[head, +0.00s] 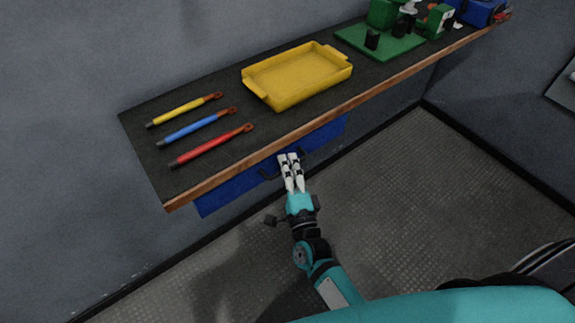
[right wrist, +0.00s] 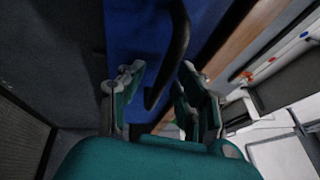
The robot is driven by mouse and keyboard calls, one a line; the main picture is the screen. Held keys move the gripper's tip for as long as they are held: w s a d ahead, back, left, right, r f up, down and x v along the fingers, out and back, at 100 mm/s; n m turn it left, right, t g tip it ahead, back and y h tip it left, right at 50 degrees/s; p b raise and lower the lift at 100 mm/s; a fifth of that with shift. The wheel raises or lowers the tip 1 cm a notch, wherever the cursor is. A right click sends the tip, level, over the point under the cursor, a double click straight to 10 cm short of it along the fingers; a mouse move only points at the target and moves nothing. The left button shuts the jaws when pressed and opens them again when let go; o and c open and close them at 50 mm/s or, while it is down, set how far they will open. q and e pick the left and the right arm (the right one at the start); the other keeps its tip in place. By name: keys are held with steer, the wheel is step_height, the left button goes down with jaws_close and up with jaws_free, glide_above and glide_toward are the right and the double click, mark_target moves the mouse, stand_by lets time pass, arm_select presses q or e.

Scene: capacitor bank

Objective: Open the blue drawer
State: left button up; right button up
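The blue drawer (head: 238,190) sits under the worktop, its front close beneath the wooden edge, and it looks closed. Its dark bar handle (head: 268,176) is partly hidden behind my right gripper (head: 289,157), which is at the handle. In the right wrist view the blue drawer front (right wrist: 130,35) fills the top middle. There the black handle (right wrist: 178,45) reaches down between the two spread fingers of my right gripper (right wrist: 160,95). I see gaps beside the handle, so the fingers do not look clamped on it. My left gripper is not in view.
On the worktop (head: 150,150) are yellow (head: 185,109), blue (head: 197,128) and red (head: 212,146) tools, a yellow tray (head: 298,75) and a green board (head: 375,45) with parts. The floor (head: 400,200) in front of the drawer is clear.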

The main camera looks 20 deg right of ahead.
steer(key=shift+w, duration=0.1)
jaws_close()
steer(key=shift+f, duration=0.1)
stand_by(0.4)
